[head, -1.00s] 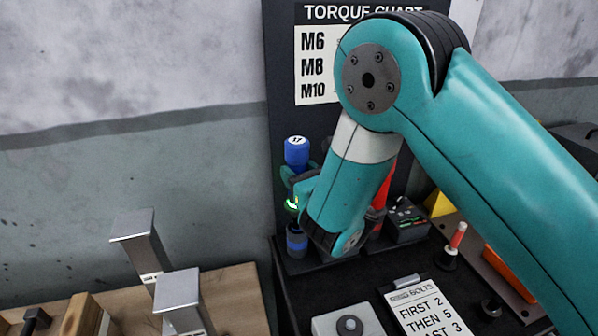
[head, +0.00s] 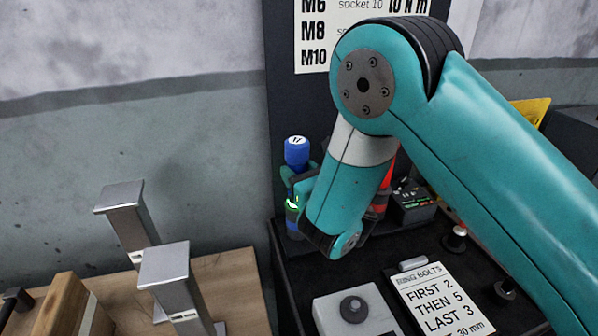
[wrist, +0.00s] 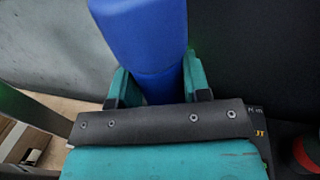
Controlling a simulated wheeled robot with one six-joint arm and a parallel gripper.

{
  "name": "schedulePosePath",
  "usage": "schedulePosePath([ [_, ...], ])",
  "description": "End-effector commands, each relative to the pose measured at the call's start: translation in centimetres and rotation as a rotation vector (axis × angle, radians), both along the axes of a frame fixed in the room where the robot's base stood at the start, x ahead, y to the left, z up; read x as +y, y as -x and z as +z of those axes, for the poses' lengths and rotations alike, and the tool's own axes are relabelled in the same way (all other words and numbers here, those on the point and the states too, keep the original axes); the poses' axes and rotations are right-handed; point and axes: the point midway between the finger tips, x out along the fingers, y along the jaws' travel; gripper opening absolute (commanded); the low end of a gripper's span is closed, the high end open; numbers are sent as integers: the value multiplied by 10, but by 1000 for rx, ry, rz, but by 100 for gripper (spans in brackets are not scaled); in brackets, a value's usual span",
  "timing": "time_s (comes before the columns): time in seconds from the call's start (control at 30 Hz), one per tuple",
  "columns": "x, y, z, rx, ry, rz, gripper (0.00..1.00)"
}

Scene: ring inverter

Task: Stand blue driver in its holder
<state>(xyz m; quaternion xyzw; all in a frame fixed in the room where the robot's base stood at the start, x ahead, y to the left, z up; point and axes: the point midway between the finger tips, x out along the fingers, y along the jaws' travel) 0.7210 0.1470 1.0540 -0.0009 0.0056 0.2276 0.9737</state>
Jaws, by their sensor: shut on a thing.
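The blue driver (head: 297,152) is upright, with a white-marked cap, in front of the dark board. My gripper (head: 299,178) is shut on it, below its top. In the wrist view the blue driver (wrist: 145,45) stands between the two teal fingers of my gripper (wrist: 158,85). A holder with a blue band (head: 292,217) is directly below the driver, at the left back of the black bench. A green glow shows just above that band. The driver's lower end is partly hidden, so I cannot tell whether it is inside the holder.
A red tool (head: 385,192) stands just right of my arm, partly hidden. Metal posts (head: 163,268) rise from the wooden bench at left. A grey button box (head: 340,318) and bolt-order card (head: 440,300) lie in front.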

Motion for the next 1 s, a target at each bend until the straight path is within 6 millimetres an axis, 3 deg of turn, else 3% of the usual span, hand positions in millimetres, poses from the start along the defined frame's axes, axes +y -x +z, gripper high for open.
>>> schedulePosePath([
  [0.63,1,0,-3,-4,-1,1,9],
  [0.67,1,0,-2,-4,-1,1,48],
  [0.77,0,0,-2,-3,-1,1,71],
  [1.0,0,0,-5,3,1,-1,73],
])
